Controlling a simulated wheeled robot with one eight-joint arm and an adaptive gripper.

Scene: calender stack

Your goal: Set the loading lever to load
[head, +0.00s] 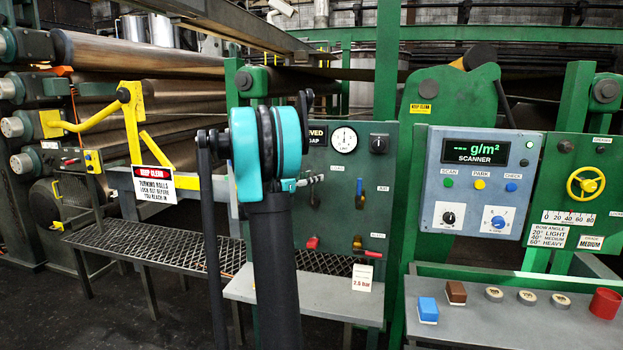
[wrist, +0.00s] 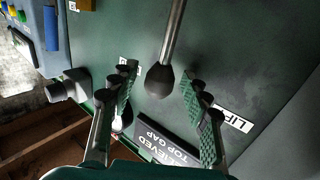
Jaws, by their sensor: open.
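The loading lever shows in the wrist view as a metal rod with a black knob (wrist: 160,79), standing out over the green panel. A "LIFT" label (wrist: 232,120) is on its right in that view. A label on its left, partly covered by a finger, seems to be "LOAD". My gripper (wrist: 157,90) is open, one finger on each side of the knob, with visible gaps. In the head view my gripper (head: 311,180) is at the panel, mostly behind my own arm. The lever is hard to make out there. The display (wrist: 172,150) reads "...EVED TOP GAP".
A round gauge (head: 344,139) and a black selector knob (head: 379,144) sit above on the panel. A grey shelf (head: 330,297) juts out underneath. The scanner box (head: 474,183) is farther right.

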